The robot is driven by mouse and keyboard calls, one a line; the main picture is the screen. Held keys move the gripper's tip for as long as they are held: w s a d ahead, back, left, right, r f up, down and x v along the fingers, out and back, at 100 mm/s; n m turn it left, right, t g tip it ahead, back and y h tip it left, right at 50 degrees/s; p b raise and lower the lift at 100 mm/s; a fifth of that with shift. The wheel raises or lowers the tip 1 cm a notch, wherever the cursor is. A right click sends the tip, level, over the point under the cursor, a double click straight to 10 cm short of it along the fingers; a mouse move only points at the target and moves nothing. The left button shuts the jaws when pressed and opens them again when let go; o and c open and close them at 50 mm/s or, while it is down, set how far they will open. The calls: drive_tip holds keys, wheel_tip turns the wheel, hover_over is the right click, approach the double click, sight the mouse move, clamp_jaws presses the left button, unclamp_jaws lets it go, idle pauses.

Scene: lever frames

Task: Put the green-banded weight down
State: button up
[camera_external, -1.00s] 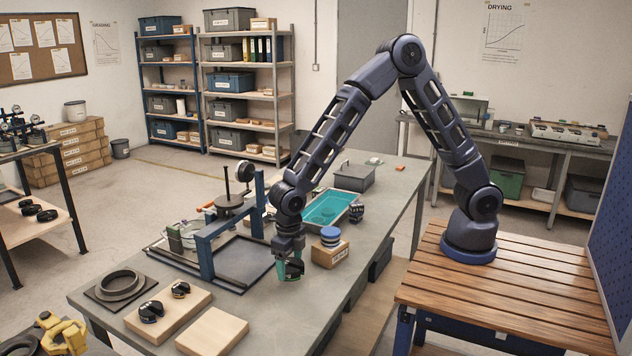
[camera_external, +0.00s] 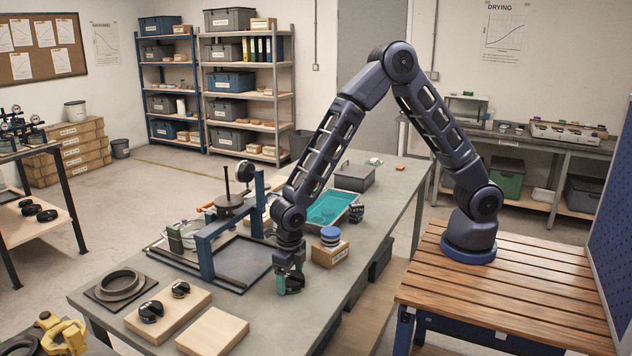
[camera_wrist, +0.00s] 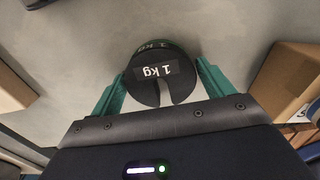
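A dark round slotted weight (camera_wrist: 158,72) marked "1 kg" sits between the green fingers of my gripper (camera_wrist: 161,82) in the wrist view. The fingers touch it on both sides, and its slot faces my palm. A faint green tint shows on its rim, but the band is hard to make out. In the external view my gripper (camera_external: 289,283) points down near the front edge of the grey table (camera_external: 265,318), with the dark weight (camera_external: 294,283) low between its fingers. I cannot tell whether the weight touches the tabletop.
A blue frame (camera_external: 206,253) with a dark tray stands to the left. Wooden boards (camera_external: 213,332) and dark weights (camera_external: 151,311) lie at front left. Bare tabletop surrounds my gripper.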

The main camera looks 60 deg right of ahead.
drive_tip(key=shift+o, duration=1)
wheel_tip(320, 180, up, 12)
drive_tip(key=shift+r, duration=0.15)
drive_tip(key=shift+d+r, duration=0.1)
